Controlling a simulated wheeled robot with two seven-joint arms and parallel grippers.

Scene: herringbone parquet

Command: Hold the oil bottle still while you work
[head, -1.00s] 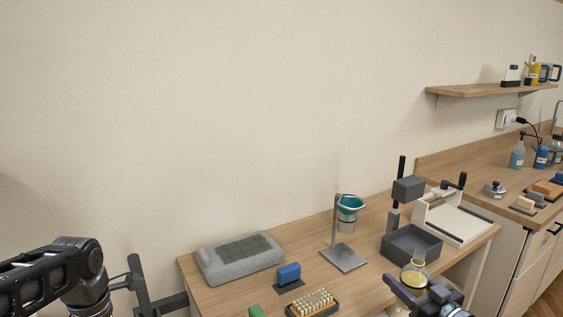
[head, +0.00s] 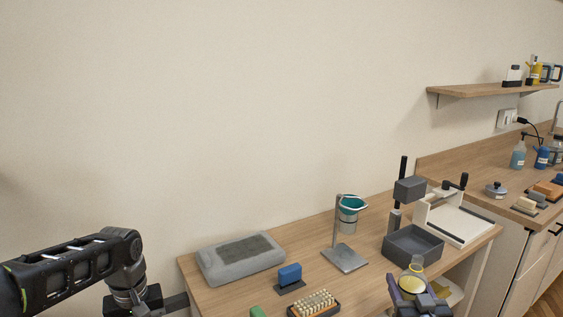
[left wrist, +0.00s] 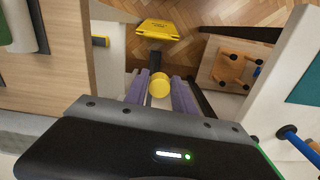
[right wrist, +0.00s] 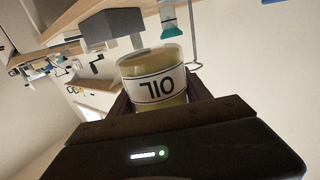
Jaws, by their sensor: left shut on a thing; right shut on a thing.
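The oil bottle (right wrist: 155,86) is a clear round container of yellowish liquid with a white band reading OIL, upside down in the right wrist view. My right gripper (right wrist: 160,104) is shut on it, one finger on each side. In the head view the oil bottle (head: 412,282) shows at the lower right, in front of the bench, in my right gripper (head: 416,291). My left gripper (left wrist: 158,94) is shut on a yellow-ended tool (left wrist: 159,84) with a black shaft and a wide yellow head. Its fingers are outside the head view, where only my left arm shows.
The wooden bench (head: 235,296) holds a grey pad (head: 240,260), a blue block (head: 289,275), a brush (head: 315,303), a stand with a teal-rimmed cup (head: 350,209) and a dark grey tray (head: 414,243). A counter with bottles stands right.

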